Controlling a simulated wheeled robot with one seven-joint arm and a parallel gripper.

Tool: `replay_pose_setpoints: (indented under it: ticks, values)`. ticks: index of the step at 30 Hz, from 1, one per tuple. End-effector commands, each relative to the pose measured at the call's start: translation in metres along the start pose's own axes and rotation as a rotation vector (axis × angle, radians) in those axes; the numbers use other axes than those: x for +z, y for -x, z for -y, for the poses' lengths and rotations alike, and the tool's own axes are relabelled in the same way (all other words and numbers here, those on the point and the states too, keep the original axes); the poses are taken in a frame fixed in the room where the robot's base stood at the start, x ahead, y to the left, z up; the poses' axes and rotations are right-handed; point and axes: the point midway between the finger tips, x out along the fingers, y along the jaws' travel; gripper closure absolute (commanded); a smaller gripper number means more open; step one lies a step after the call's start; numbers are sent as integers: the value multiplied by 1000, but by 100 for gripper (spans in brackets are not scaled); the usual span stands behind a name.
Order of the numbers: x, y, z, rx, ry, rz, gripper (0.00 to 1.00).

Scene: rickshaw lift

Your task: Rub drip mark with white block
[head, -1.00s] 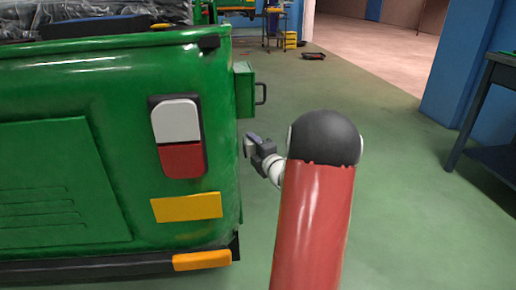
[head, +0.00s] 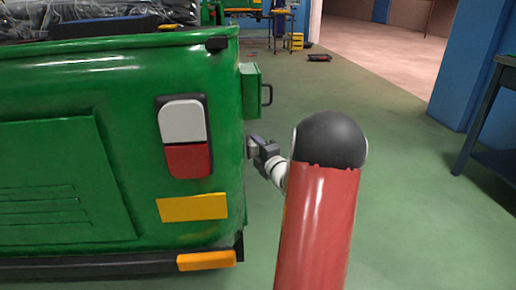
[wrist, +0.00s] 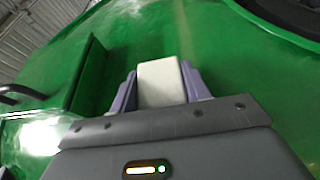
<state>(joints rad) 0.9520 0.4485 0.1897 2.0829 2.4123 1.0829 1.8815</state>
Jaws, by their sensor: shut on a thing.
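My gripper (wrist: 160,88) is shut on the white block (wrist: 159,77), which stands out between its two fingers in the wrist view. The block's far end is at or close to the green side panel (wrist: 120,33) of the rickshaw; I cannot tell whether it touches. A faint pale streak (wrist: 182,22), which looks like the drip mark, runs down the panel just beyond the block. In the head view my gripper (head: 254,147) is beside the rickshaw's rear corner (head: 225,130), and the block is not clearly visible there.
A green box with a black handle (head: 251,90) sticks out from the rickshaw's side, beyond my gripper. A dark wheel arch (wrist: 290,15) is at the upper right of the wrist view. Open green floor (head: 400,190) lies to the right, with a dark table (head: 490,120) at the edge.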

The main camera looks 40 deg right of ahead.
Motion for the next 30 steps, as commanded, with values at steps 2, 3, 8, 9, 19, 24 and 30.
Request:
replay_pose_setpoints:
  ticks: [2,3,8,9,19,24,30]
  values:
    - [-2,-1,0,0,0,-1,76]
    - [-3,-1,0,0,0,-1,76]
    - [-6,-2,0,0,0,-1,76]
    - [-6,-3,0,0,0,-1,76]
    - [-13,-5,0,0,-1,-1,76]
    - [-12,-8,0,0,0,-1,76]
    - [-6,-21,0,0,-1,-2,76]
